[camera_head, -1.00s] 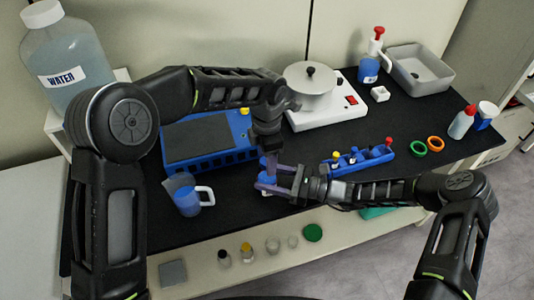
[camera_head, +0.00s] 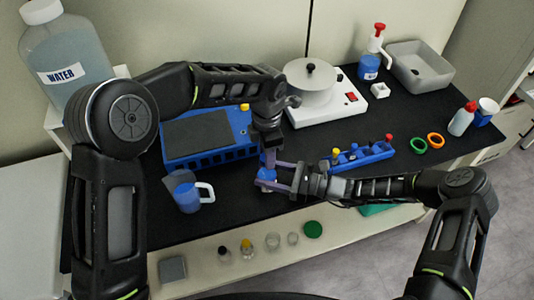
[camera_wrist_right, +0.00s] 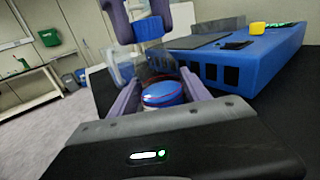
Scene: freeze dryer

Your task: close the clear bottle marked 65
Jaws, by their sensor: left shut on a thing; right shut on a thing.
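My right gripper (camera_head: 272,180) is shut on a clear bottle (camera_wrist_right: 160,62) that shows a blue lower part between the purple fingers in the right wrist view. No number can be read on it. My left gripper (camera_head: 272,160) comes down from above and is shut on a blue cap (camera_wrist_right: 148,28), directly over the bottle. In the head view the blue cap and the bottle are small and partly hidden by the fingers. I cannot tell whether the cap touches the bottle's neck.
A blue rack box (camera_head: 210,150) stands behind the grippers. A blue jug with a white handle (camera_head: 187,197) is to the left, and a blue tube rack (camera_head: 360,157) to the right. A white balance-like device (camera_head: 325,105) is behind. Small bottles (camera_head: 247,248) stand along the front.

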